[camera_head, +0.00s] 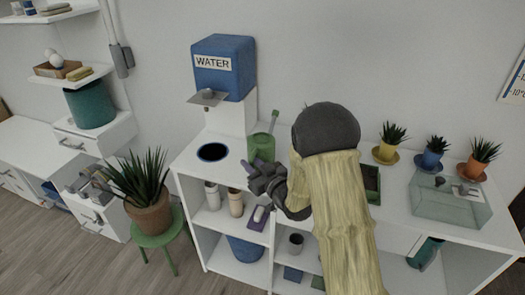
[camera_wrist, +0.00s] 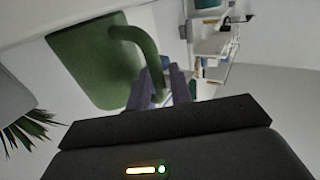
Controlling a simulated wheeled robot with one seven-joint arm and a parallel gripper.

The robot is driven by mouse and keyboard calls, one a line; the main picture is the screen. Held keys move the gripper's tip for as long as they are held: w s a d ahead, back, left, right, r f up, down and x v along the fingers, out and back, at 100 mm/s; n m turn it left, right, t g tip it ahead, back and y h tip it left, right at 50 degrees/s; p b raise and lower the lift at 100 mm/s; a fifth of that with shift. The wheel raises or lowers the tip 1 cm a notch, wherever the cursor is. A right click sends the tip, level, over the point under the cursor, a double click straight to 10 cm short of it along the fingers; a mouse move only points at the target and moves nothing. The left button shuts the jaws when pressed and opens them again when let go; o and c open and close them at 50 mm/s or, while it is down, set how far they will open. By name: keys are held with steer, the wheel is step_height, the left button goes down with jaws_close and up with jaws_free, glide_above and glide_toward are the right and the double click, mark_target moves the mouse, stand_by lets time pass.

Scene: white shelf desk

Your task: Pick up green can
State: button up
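The green can (camera_head: 262,147) is a watering can with a long raised spout or handle part, standing on the white desk top beside the water dispenser. My gripper (camera_head: 256,168) is right in front of it and hides its lower part. In the wrist view the can (camera_wrist: 90,62) fills the upper left, with its curved handle running down to my gripper (camera_wrist: 160,88). The handle's end lies between the two purple-grey fingers, one close on each side. Whether they press on it cannot be told.
A blue water dispenser (camera_head: 224,67) stands behind left, near a dark round opening (camera_head: 212,152) in the desk top. Several potted plants, including a yellow pot (camera_head: 386,151), line the back right. A glass tank (camera_head: 450,203) is at the right. A large plant (camera_head: 150,205) stands on a green stool.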

stand_by(0.5)
jaws_close()
steer(key=shift+w+r, duration=0.1)
steer(key=shift+r, duration=0.05)
step_height(320, 180, up, 10)
steer(key=shift+f+p, duration=0.1)
steer(key=shift+p, duration=0.7)
